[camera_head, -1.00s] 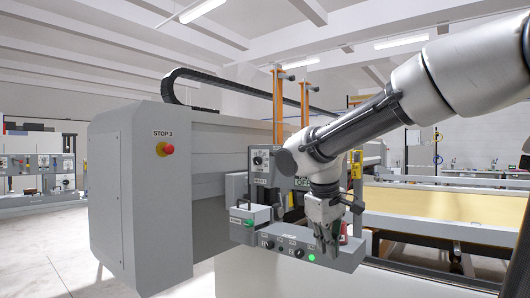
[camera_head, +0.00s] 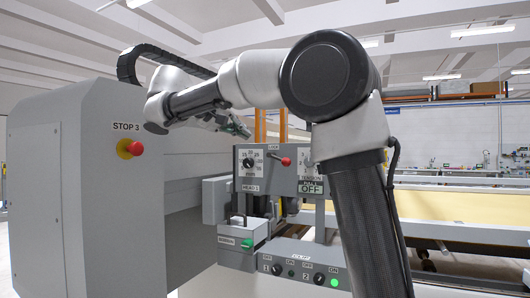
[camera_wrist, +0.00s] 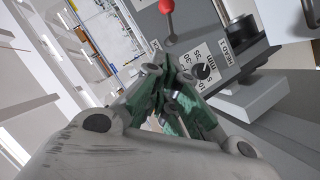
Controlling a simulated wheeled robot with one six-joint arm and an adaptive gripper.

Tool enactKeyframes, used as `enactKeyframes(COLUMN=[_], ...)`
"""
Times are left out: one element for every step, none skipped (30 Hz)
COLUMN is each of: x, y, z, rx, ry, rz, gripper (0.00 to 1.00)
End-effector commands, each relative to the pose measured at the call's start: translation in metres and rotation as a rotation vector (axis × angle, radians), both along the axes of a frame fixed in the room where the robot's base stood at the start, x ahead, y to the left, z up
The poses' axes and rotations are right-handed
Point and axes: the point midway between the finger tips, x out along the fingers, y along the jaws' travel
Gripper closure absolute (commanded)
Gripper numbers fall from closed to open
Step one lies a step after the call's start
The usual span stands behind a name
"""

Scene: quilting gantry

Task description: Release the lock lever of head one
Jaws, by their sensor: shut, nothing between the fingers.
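The head one panel (camera_head: 250,183) is a grey box with a dial (camera_head: 249,163) and a "HEAD 1" label; the panel also shows tilted in the wrist view (camera_wrist: 228,48). Its lock lever has a red knob (camera_head: 286,161) on a short stem under a "LOCK" label, pointing right in the head view. The red knob shows at the top of the wrist view (camera_wrist: 166,6). My gripper (camera_head: 244,131) is above the panel, up and left of the lever. In the wrist view its green-padded fingers (camera_wrist: 166,68) are shut and empty, apart from the knob.
A second dial and an "OFF" sign (camera_head: 311,188) sit right of the lever, partly behind my arm. Below are a grey box with a green button (camera_head: 247,242) and a switch box with a lit green light (camera_head: 334,282). A red stop button (camera_head: 130,148) is at left.

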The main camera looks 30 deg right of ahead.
Motion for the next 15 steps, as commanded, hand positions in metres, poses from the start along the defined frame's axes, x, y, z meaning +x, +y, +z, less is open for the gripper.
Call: enactKeyframes(x=[-0.0023,-0.0035,-0.0048,-0.0054,-0.0057,-0.0058,-0.0058,-0.0057,-0.0056,-0.0056,-0.0056,-0.0056,-0.0056,-0.0056,-0.0055], y=[-0.0013,-0.0019,-0.0025,-0.0027,-0.0029,-0.0029,-0.0029,-0.0029,-0.0029,-0.0029,-0.0028,-0.0028,-0.0029,-0.0029,-0.0030], z=[0.0022,0.0024,0.0026,0.0026,0.0024,0.0024,0.0024,0.0023,0.0022,0.0022,0.0021,0.0021,0.0019,0.0019,0.0019], rx=[-0.002,0.001,0.004,0.007,0.009,0.012,0.014,0.015,0.015,0.015,0.015,0.016,0.016,0.016,0.016], ry=[-0.020,-0.031,-0.044,-0.051,-0.057,-0.065,-0.069,-0.070,-0.071,-0.071,-0.071,-0.070,-0.070,-0.070,-0.070], rz=[-0.017,-0.027,-0.038,-0.044,-0.048,-0.051,-0.053,-0.053,-0.053,-0.053,-0.053,-0.052,-0.052,-0.052,-0.052], gripper=[1.00,1.00,1.00,1.00,1.00,1.00,1.00,1.00,1.00,1.00,1.00,1.00,1.00,1.00,1.00])
